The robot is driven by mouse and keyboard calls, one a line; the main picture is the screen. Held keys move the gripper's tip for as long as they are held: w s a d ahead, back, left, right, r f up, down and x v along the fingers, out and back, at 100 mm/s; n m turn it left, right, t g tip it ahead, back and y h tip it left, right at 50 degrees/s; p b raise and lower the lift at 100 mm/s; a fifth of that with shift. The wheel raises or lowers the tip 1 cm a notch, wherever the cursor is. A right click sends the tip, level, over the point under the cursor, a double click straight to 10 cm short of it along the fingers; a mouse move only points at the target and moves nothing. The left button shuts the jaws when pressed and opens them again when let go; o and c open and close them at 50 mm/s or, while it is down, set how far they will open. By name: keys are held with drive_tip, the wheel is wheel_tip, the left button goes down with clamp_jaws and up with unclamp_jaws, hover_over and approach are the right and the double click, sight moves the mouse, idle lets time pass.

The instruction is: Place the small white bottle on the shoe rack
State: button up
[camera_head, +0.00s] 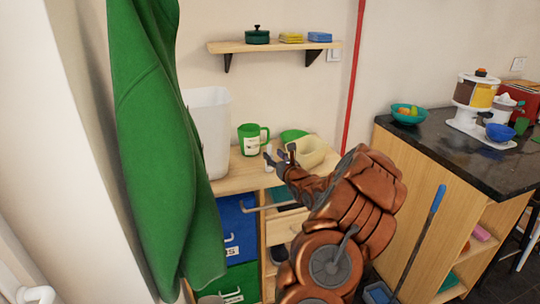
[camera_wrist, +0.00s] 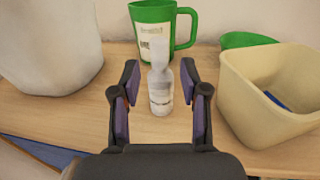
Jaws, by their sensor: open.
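The small white bottle (camera_wrist: 160,88) stands upright on the wooden top of a cabinet (camera_head: 237,182). In the wrist view it appears between the two fingers of my gripper (camera_wrist: 160,98), with gaps on both sides. In the head view the bottle (camera_head: 268,158) is small and partly covered by my gripper (camera_head: 279,156). My gripper is open and holds nothing. Open compartments (camera_head: 280,228) below the top hold dark items that may be shoes; I cannot tell for sure that this is the shoe rack. My arm hides part of them.
A green mug (camera_wrist: 152,25) stands just behind the bottle. A cream container (camera_wrist: 270,95) is on the right, a white bin (camera_wrist: 50,45) on the left. A green garment (camera_head: 160,150) hangs at left. A wall shelf (camera_head: 275,46) is above. A dark counter (camera_head: 435,140) stands right.

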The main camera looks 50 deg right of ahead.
drive_tip(key=b+v, duration=0.1)
drive_tip(key=v, duration=0.7)
drive_tip(key=shift+s+r, duration=0.1)
drive_tip(key=shift+s, duration=0.05)
idle(0.4)
